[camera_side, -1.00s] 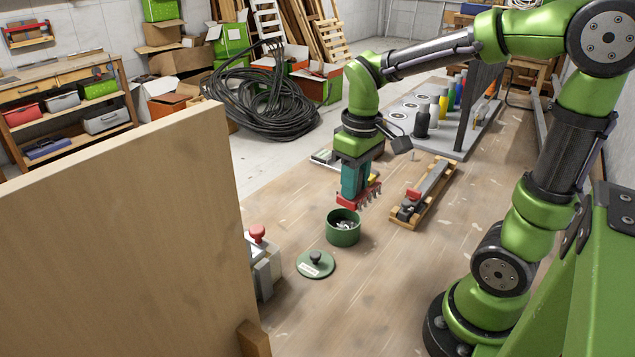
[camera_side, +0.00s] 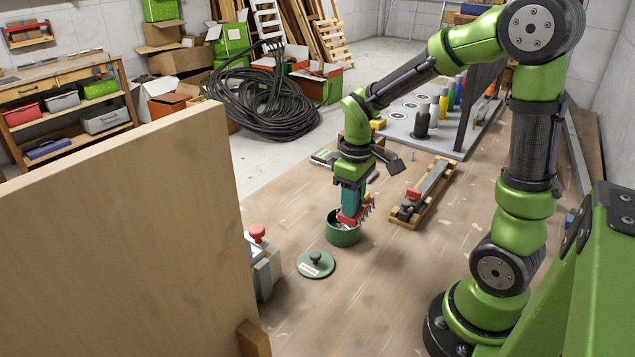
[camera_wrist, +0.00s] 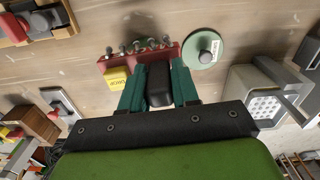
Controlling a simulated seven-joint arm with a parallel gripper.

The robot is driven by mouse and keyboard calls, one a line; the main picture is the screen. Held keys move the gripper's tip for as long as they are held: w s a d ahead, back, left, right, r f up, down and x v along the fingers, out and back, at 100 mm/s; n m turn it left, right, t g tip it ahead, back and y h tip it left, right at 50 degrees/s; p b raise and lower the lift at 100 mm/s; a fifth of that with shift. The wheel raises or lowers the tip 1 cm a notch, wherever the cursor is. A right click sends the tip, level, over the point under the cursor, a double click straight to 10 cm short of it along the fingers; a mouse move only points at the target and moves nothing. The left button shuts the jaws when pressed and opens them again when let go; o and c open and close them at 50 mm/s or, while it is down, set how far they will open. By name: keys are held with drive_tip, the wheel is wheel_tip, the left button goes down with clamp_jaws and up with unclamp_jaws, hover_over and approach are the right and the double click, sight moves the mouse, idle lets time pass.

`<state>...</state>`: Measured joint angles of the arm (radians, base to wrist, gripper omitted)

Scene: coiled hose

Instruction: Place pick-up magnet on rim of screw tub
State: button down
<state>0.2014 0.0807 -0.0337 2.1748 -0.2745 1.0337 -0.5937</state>
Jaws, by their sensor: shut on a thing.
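The pick-up magnet (camera_side: 352,217) is a red bar with screws hanging along it. In the wrist view the red bar (camera_wrist: 112,65) carries a row of screws, and its black handle (camera_wrist: 158,88) sits between my teal fingers. My gripper (camera_side: 350,203) is shut on the magnet and points down. The green screw tub (camera_side: 343,235) stands upright on the bench with metal screws inside. The magnet is low over the tub's opening, its right end reaching past the rim; I cannot tell whether it touches the rim. The tub is mostly hidden in the wrist view.
The tub's green lid (camera_side: 315,264) lies in front of it and also shows in the wrist view (camera_wrist: 203,48). A grey device with a red knob (camera_side: 257,234) stands left. A wooden jig (camera_side: 424,192) lies right. The bench front is clear.

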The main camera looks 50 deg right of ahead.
drive_tip(key=shift+w+d+f, duration=0.25)
drive_tip(key=shift+w+f, duration=0.7)
drive_tip(key=shift+w+d+f, duration=0.2)
drive_tip(key=shift+w+f, duration=0.75)
drive_tip(key=shift+f, duration=0.1)
drive_tip(key=c, duration=0.8)
unclamp_jaws()
drive_tip(key=shift+f, duration=0.1)
drive_tip(key=shift+c, duration=0.2)
